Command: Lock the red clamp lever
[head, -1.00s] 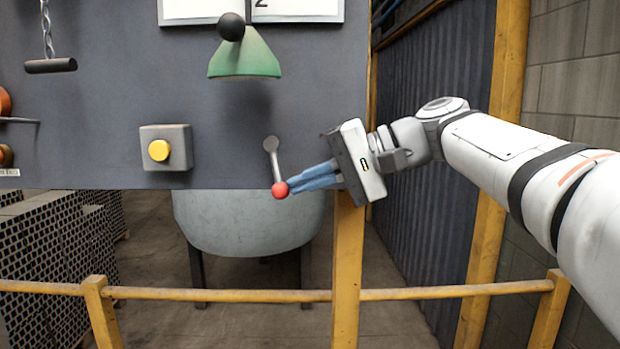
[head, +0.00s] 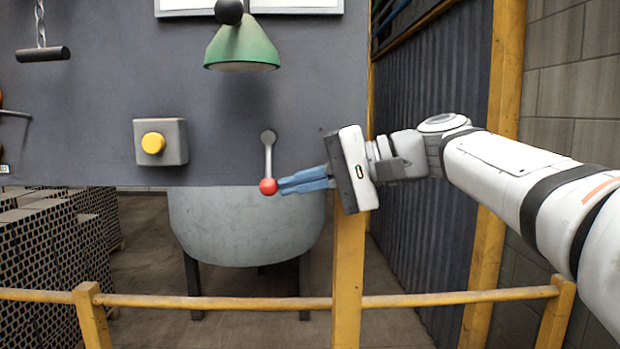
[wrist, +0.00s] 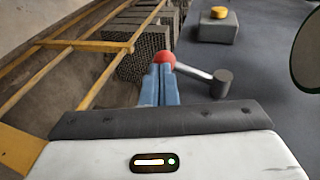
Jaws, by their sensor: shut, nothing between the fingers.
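The clamp lever (head: 269,160) is a grey arm on the dark panel with a red ball knob (head: 268,187) at its lower end. It hangs almost straight down from its pivot in the head view. My gripper (head: 281,187) comes from the right, its blue fingers shut and empty, with the tips at the right side of the red knob. In the wrist view the knob (wrist: 166,60) sits just beyond the fingertips (wrist: 160,68), and the lever arm runs right to its grey pivot (wrist: 221,84). The tips look close to or touching the knob; I cannot tell which.
A yellow button on a grey box (head: 160,142) is left of the lever. A green lamp (head: 242,50) hangs above. A yellow railing (head: 220,301) and post (head: 348,260) stand below. Stacked hollow bricks (head: 50,240) are at lower left, a grey rounded vessel (head: 245,225) beneath the panel.

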